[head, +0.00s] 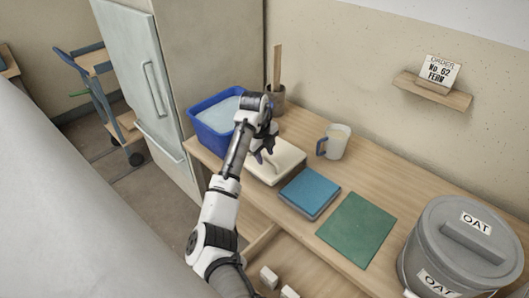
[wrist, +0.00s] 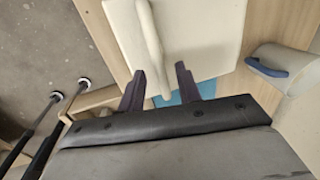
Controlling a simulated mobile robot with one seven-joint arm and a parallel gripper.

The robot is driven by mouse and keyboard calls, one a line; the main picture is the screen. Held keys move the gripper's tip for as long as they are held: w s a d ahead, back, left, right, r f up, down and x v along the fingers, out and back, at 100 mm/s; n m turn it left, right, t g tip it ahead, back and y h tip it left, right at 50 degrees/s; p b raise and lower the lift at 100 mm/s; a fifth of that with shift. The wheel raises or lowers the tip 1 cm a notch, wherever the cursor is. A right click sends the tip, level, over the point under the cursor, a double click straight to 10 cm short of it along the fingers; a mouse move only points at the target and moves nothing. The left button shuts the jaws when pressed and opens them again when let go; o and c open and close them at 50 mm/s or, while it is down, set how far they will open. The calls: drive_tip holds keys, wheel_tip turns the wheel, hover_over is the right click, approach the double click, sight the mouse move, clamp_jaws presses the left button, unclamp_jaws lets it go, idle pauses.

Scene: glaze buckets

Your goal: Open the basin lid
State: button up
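A cream, flat, square lid (head: 287,163) with a raised bar handle lies on the counter, just right of the blue basin (head: 205,128). The basin stands uncovered and shows a pale, bluish content. In the wrist view the lid (wrist: 205,35) fills the top middle, and its handle (wrist: 152,40) runs down between my fingers. My gripper (head: 265,154) is over the lid with fingers pointing down. In the wrist view my gripper (wrist: 159,68) is open, one finger on each side of the handle's near end. I cannot tell whether the fingers touch it. My wrist hides part of the lid.
A blue square slab (head: 310,192) and a green mat (head: 356,228) lie to the right. A mug (head: 338,140) with a blue handle and a pot (head: 275,97) with sticks stand behind. A grey OAT bucket (head: 455,250) stands far right. A fridge (head: 150,85) borders the left.

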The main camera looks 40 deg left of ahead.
drive_tip(key=shift+f, duration=0.2)
clamp_jaws()
drive_tip(key=shift+w+r, duration=0.1)
drive_tip(key=shift+w, duration=0.05)
